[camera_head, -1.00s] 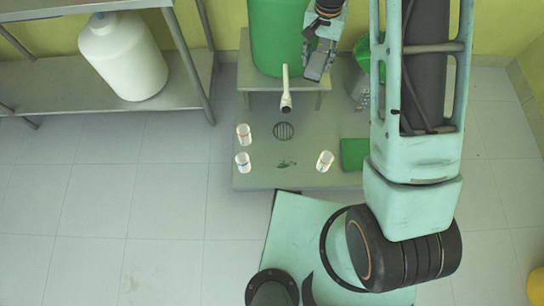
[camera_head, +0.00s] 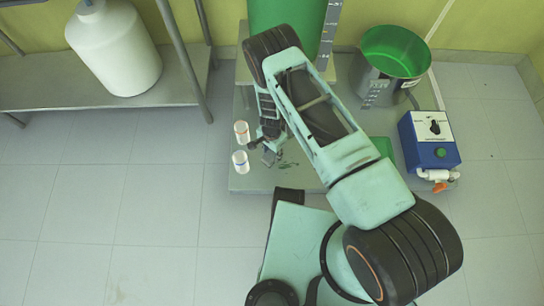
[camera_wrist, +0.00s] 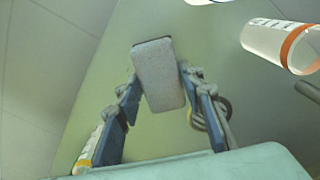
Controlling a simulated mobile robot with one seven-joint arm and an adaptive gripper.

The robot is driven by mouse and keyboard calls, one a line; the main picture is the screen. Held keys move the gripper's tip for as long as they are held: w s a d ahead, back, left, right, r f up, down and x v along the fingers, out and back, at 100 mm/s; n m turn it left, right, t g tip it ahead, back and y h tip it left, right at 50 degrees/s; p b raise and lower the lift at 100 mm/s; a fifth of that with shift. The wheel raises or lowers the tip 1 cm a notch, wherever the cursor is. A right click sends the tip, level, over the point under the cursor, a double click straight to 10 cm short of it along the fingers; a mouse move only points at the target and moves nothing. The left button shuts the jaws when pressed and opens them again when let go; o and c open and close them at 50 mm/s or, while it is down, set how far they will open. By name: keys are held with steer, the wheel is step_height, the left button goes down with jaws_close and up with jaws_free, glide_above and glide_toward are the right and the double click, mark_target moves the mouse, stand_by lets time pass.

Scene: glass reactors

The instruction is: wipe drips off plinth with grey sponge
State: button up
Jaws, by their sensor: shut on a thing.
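My gripper (camera_head: 268,152) is low over the front of the grey plinth (camera_head: 243,181), beside two white jars. In the wrist view my gripper (camera_wrist: 160,80) is shut on the grey sponge (camera_wrist: 155,58), a pale block between its blue fingers. I cannot tell whether the sponge touches the plinth. Dark green drips (camera_head: 290,163) show just right of the gripper in the head view, partly hidden by my arm. The sponge is too small to make out there.
Jars with a red band (camera_head: 241,132) and a blue band (camera_head: 240,162) stand left of my gripper. An orange-banded jar (camera_wrist: 275,43) is close in the wrist view. A green-lined bucket (camera_head: 395,55) and a blue control box (camera_head: 428,140) are right. Floor at left is clear.

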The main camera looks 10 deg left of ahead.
steer(key=shift+s+d+f, duration=0.1)
steer(key=shift+s+f, duration=0.1)
steer(key=shift+f, duration=0.4)
steer(key=shift+f+b, duration=1.95)
steer(key=shift+f, duration=0.85)
steer(key=shift+f+b, duration=0.85)
steer(key=shift+f, duration=0.2)
